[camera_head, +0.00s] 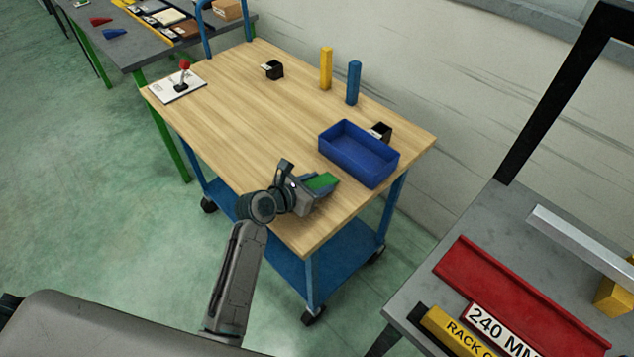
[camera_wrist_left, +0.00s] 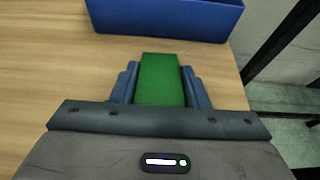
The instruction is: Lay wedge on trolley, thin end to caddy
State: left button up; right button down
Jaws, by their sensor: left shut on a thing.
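A green wedge (camera_head: 321,182) is held between the fingers of my left gripper (camera_head: 318,187), over the near right part of the trolley's wooden top (camera_head: 237,122). In the left wrist view the green wedge (camera_wrist_left: 161,80) lies between the two blue-grey fingers of the left gripper (camera_wrist_left: 161,85), which is shut on it. The blue caddy (camera_head: 358,165) is a bin on the trolley top, just beyond the wedge. In the left wrist view the caddy (camera_wrist_left: 165,20) stands ahead, with a gap to the wedge. I cannot tell whether the wedge touches the top. My right gripper is not in view.
A yellow post (camera_head: 326,68), a blue post (camera_head: 353,83) and small black holders (camera_head: 273,69) stand on the trolley's far side. A grey bench (camera_head: 512,235) with a red channel stands at right. The top's middle is clear.

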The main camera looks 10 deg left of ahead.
pick_arm(q)
jog(key=o, duration=1.1)
jog(key=v, duration=1.2)
